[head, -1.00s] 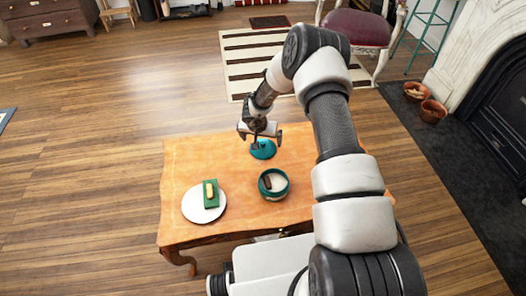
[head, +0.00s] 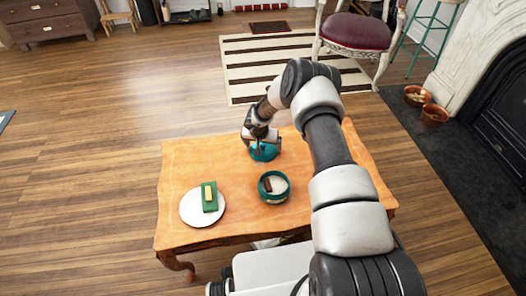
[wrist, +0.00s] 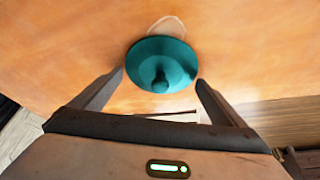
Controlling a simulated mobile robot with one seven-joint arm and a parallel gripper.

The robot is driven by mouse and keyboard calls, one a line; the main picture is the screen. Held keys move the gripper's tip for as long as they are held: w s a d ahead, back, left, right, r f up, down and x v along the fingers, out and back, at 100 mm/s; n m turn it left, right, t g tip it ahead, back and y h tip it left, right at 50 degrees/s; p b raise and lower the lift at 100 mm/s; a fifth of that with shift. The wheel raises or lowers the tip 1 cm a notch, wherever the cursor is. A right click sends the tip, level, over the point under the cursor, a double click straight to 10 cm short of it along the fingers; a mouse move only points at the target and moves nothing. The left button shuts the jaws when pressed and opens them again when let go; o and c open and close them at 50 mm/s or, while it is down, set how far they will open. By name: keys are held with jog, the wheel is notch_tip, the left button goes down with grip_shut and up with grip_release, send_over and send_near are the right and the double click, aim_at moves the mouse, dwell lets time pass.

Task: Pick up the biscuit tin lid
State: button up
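The biscuit tin lid (head: 264,154) is a teal disc with a round knob on top, lying on the orange wooden table (head: 190,165). In the wrist view the lid (wrist: 163,58) sits just ahead of and between the fingertips, knob towards me. My gripper (wrist: 161,76) is open, with a finger on either side of the lid's near edge and nothing held. In the head view my gripper (head: 260,146) is over the lid and hides part of it. The teal open tin (head: 273,197) stands nearer on the table, with a dark item and pale contents inside.
A white plate (head: 190,212) with a green block and a yellow piece on it is at the table's left. A red-seated chair (head: 357,30) and a striped rug (head: 240,70) are beyond the table. Bare tabletop lies around the lid.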

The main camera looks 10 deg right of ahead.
jog(key=c, duration=0.7)
jog(key=shift+o, duration=0.2)
jog(key=shift+r, duration=0.15)
